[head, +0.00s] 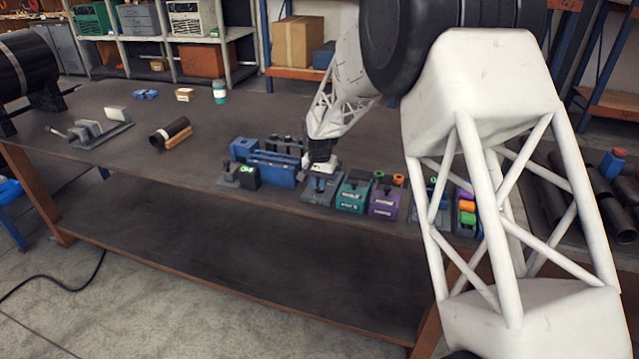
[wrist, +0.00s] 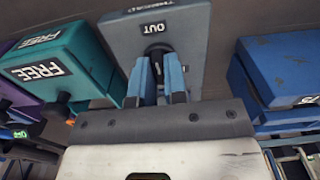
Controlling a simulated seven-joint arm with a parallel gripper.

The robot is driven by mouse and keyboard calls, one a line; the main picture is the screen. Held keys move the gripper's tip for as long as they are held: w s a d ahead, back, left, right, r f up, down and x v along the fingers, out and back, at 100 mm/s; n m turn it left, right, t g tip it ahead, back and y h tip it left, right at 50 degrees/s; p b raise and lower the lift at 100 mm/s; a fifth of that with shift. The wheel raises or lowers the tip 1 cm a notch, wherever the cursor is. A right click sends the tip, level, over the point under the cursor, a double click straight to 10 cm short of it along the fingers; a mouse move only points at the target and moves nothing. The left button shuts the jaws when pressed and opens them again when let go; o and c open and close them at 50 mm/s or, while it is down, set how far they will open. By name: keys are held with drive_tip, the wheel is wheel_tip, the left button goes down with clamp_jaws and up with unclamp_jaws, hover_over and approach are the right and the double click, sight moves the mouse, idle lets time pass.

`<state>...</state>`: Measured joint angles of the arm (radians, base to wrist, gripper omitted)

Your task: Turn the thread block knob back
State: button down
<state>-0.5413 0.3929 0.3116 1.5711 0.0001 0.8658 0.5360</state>
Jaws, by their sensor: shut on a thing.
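The thread block (wrist: 190,30) is a blue-grey block with an upside-down OUT label and a partly cut-off label at its top edge in the wrist view. In the head view the block (head: 318,191) sits near the table's front edge, below my gripper. Its dark knob (wrist: 156,50) shows between my fingertips, mostly hidden by them. My gripper (wrist: 158,68) has two blue fingers closed on the knob from both sides. In the head view my gripper (head: 321,168) is small and its fingers are hard to make out.
A teal block marked FREE (wrist: 65,62) and a purple block (head: 386,202) stand on one side.

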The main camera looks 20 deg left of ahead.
idle(0.3)
drive_tip(key=c, duration=1.2)
unclamp_jaws()
drive_tip(key=shift+o, duration=0.2)
drive_tip(key=shift+r, duration=0.1)
drive_tip(key=shift+r, duration=3.85)
